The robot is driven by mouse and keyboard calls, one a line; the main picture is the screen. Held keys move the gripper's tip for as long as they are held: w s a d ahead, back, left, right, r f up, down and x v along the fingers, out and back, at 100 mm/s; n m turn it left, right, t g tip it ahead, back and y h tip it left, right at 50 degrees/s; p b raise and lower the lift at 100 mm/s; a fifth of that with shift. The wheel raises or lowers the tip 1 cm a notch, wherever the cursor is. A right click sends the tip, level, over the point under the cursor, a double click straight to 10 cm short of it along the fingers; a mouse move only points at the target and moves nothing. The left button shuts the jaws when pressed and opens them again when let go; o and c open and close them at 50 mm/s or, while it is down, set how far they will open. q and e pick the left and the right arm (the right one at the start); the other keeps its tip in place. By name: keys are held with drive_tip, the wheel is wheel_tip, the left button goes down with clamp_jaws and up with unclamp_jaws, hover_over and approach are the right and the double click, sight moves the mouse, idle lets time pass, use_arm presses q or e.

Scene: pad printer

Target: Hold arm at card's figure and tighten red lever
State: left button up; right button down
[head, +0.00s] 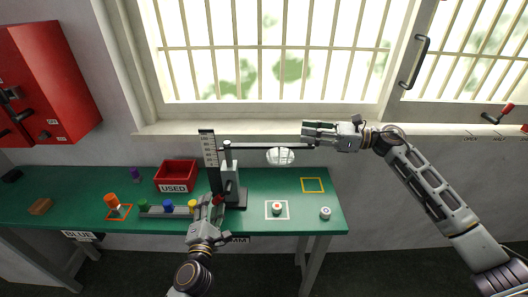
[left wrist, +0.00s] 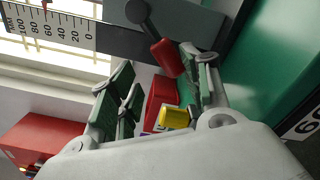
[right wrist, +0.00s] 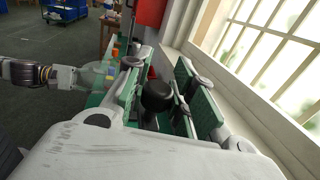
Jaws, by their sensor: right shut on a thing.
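The pad printer's grey column (head: 229,180) stands on the green table, with an upright scale (head: 209,148) at its left. Its dark horizontal arm (head: 260,146) carries a white pad (head: 281,157). My right gripper (head: 308,134) is shut on the arm's black end knob (right wrist: 157,95). My left gripper (head: 208,210) is open in front of the column. The red lever (left wrist: 164,57) lies between its spread fingertips, close to one finger; touch is unclear. The card (head: 236,240) at the table front is mostly hidden by my left arm; its figure is partly visible in the left wrist view (left wrist: 308,122).
A white square with a round piece (head: 277,209), an empty yellow-outlined square (head: 312,185) and another round piece (head: 325,213) lie at right.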

use_arm(q)
drive_tip(key=s, duration=0.3)
drive_tip(key=shift+s+d+r, duration=0.1)
drive_tip(key=shift+d+r, duration=0.15)
drive_tip(key=shift+r, duration=0.05)
drive_tip(key=shift+s, duration=2.6)
drive_tip(key=s+a+f+m+g+h, duration=0.1)
drive_tip(key=f+m, duration=0.6)
drive_tip(key=f, duration=0.8)
drive_tip(key=s+a+f+m+g+h, duration=0.1)
drive_tip(key=a+f+m+g, duration=0.2)
drive_tip(key=f+m, duration=0.5)
drive_tip(key=shift+f+g+h, duration=0.4)
drive_tip(key=shift+f, duration=3.65)
drive_tip(key=shift+a, duration=0.1)
drive_tip(key=w+d+r+m+h, duration=0.1)
drive_tip(key=d+r+m+h, duration=0.15)
drive_tip(key=r+m, duration=0.65)
drive_tip(key=d+r+m+h, duration=0.1)
drive_tip(key=d+r+m, duration=0.2)
drive_tip(key=r+m, duration=0.5)
drive_tip(key=w+a+r+m+y, duration=0.1)
drive_tip(key=a+r+m, duration=0.1)
drive_tip(key=r, duration=0.6)
drive_tip(key=w+a+r+m, duration=0.1)
drive_tip(key=a+r+m, duration=0.1)
drive_tip(key=r, duration=0.6)
drive_tip(key=shift+r+y, duration=0.35)
